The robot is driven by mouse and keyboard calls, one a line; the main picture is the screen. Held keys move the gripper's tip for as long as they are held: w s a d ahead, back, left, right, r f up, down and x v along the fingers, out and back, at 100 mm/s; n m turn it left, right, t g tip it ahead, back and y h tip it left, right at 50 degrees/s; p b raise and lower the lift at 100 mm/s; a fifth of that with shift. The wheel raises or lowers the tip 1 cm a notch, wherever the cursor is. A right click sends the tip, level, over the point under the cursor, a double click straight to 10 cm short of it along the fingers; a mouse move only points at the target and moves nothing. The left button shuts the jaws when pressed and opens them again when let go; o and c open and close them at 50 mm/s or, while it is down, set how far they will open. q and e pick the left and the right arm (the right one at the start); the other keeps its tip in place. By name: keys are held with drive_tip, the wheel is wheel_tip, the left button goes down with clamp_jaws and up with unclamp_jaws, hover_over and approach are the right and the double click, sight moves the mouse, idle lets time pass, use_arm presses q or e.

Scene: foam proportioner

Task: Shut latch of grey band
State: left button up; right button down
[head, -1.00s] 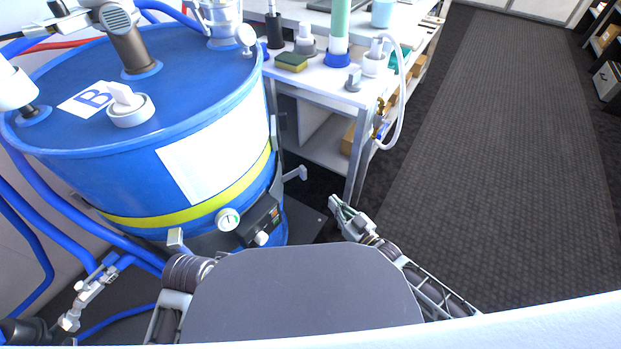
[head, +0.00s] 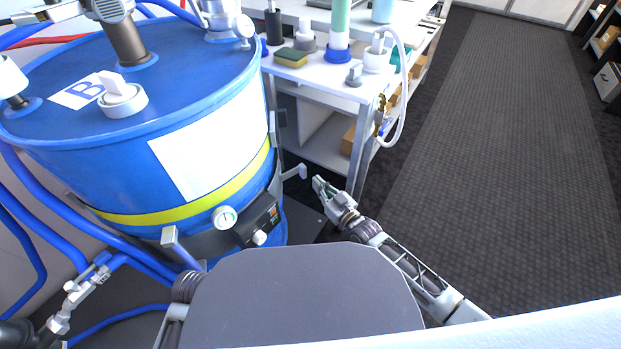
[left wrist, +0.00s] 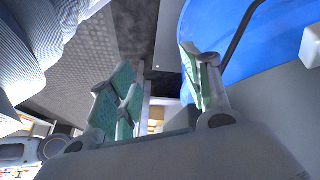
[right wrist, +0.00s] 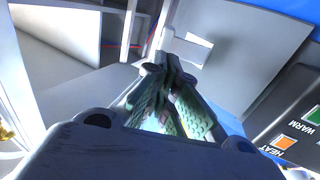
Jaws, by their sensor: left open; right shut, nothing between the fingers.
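The grey band (head: 205,243) wraps the lower part of the blue drum (head: 110,170), below a yellow stripe. A light grey latch lever (head: 294,173) sticks out from the band's right side, away from the drum. My right gripper (head: 318,184) is shut and empty, just right of the lever's end and apart from it in the head view. In the right wrist view, its closed fingertips (right wrist: 168,66) point toward the pale lever (right wrist: 190,42) in front of the grey band. My left gripper (left wrist: 160,88) is open and empty near the drum; its fingers are hard to make out in the head view.
A control box (head: 257,222) marked HEAT and WARM and a round dial (head: 224,217) sit on the drum's front. A bench (head: 345,92) with bottles stands behind the lever. Blue hoses (head: 60,220) run at the left. Carpet (head: 500,150) is clear at the right.

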sight(305, 171)
drive_tip(key=b+x, duration=0.1)
drive_tip(key=x, duration=0.1)
drive_tip(key=shift+w+a, duration=0.2)
drive_tip(key=shift+w, duration=0.15)
use_arm(q)
drive_tip(key=shift+t+h, duration=0.3)
drive_tip(key=shift+t, duration=0.1)
drive_tip(key=shift+w+d+f+b, duration=0.1)
drive_tip(key=shift+d+f+b, duration=0.1)
drive_tip(key=shift+f, duration=0.5)
drive_tip(key=shift+w+d+f+b, duration=0.1)
drive_tip(key=shift+d+f, duration=0.05)
drive_tip(key=shift+f, duration=0.6)
drive_tip(key=shift+w+d+f+b, duration=0.1)
drive_tip(key=shift+d+f, duration=0.1)
drive_tip(key=shift+f, duration=0.5)
use_arm(e)
drive_tip(key=shift+x, duration=1.05)
